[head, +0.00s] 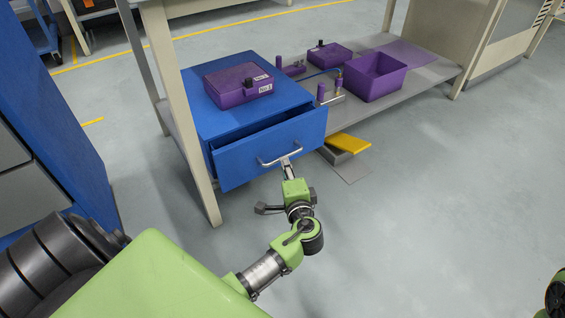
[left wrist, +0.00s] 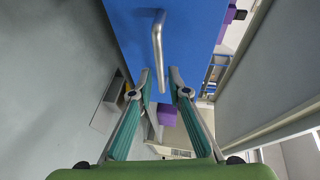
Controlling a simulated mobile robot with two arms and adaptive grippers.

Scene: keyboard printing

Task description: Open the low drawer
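The blue drawer (head: 240,160) stands partly pulled out of its blue cabinet (head: 205,122), with a dark gap showing behind its front. A silver bar handle (head: 267,163) is on the drawer front; it also shows in the left wrist view (left wrist: 158,40). My left gripper (head: 287,162) is at the right end of the handle. In the left wrist view its fingers (left wrist: 160,73) are apart, with the lower part of the handle showing between the tips; contact cannot be told. My right gripper is not in view.
A purple case (head: 238,85) lies on the cabinet. Right of it, a grey shelf (head: 425,72) holds a purple bin (head: 374,76) and small purple parts. A yellow piece (head: 348,143) lies low beside the drawer. A table leg (head: 180,100) stands left. Floor in front is clear.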

